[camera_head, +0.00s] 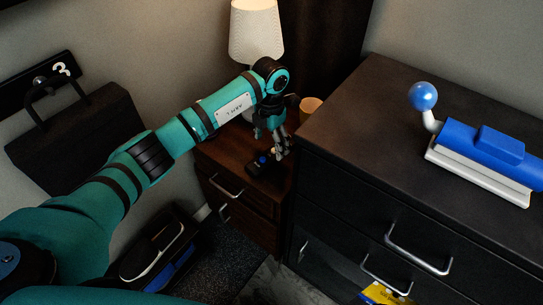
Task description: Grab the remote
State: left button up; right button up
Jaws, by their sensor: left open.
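The remote (261,163) is a small dark object on top of the brown nightstand (222,151). It has a blue spot and a small light spot on it. My left arm reaches in from the left, and its gripper (277,151) points down right over the remote. The gripper is open, with its fingertips close to the remote's upper part. Whether the fingers touch it, I cannot tell. My right gripper is not in view.
A lamp with a white shade (256,33) and a tan cup (310,107) stand near the gripper. The taller dark dresser (350,120) rises close on the right, with a blue and white device (490,155) on top. A black bag (80,140) hangs on the left wall.

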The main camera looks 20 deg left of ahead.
aim_at(272, 154)
pick_arm(q)
jog(key=f, duration=0.4)
jog(key=shift+w+d+b, duration=0.15)
jog(key=shift+w+b, duration=0.05)
jog(key=shift+b, duration=0.15)
jog(key=shift+f, duration=0.5)
jog(key=c, duration=1.2)
jog(key=shift+c, duration=1)
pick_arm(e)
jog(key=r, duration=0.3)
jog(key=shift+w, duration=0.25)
pick_arm(q)
jog(key=shift+r, duration=0.15)
